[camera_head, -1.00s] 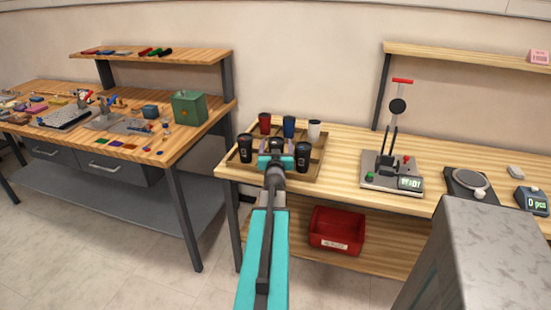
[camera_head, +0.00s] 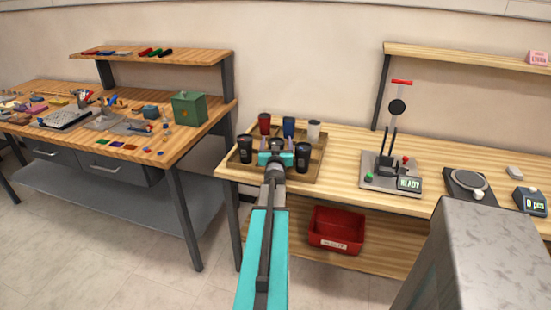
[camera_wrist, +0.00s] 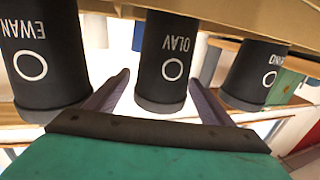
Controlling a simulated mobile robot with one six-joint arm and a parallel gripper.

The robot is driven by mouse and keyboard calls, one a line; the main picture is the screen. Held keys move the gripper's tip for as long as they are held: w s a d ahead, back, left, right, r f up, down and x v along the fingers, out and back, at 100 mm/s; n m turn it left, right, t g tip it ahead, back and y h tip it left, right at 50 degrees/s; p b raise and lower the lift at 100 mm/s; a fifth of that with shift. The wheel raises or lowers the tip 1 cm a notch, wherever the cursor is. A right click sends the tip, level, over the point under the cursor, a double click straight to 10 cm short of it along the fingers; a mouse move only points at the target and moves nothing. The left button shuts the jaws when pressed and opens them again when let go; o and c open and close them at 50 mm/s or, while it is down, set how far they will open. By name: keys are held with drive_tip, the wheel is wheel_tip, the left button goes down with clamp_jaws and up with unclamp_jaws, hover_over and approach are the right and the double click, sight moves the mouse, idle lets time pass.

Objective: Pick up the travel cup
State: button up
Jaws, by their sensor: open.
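In the wrist view, which is upside down, a black cup marked OLAV (camera_wrist: 168,58) stands between my two fingers. Black cups marked EWAN (camera_wrist: 42,55) and a partly hidden name (camera_wrist: 254,72) flank it. My gripper (camera_wrist: 158,92) is open, one finger on each side of the middle cup; contact is unclear. In the head view, my gripper (camera_head: 276,146) is at the front row of the cup tray (camera_head: 309,176) and mostly hides the middle cup. A black cup (camera_head: 245,149) stands to its left and another (camera_head: 303,156) to its right.
Red (camera_head: 264,124), blue (camera_head: 289,127) and white (camera_head: 314,130) cups stand in the back row. A marking device (camera_head: 391,172) and a scale (camera_head: 468,182) are to the right. A red bin (camera_head: 336,230) sits on the lower shelf.

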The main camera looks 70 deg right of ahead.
drive_tip(key=shift+x, duration=1.2)
drive_tip(key=c, duration=0.8)
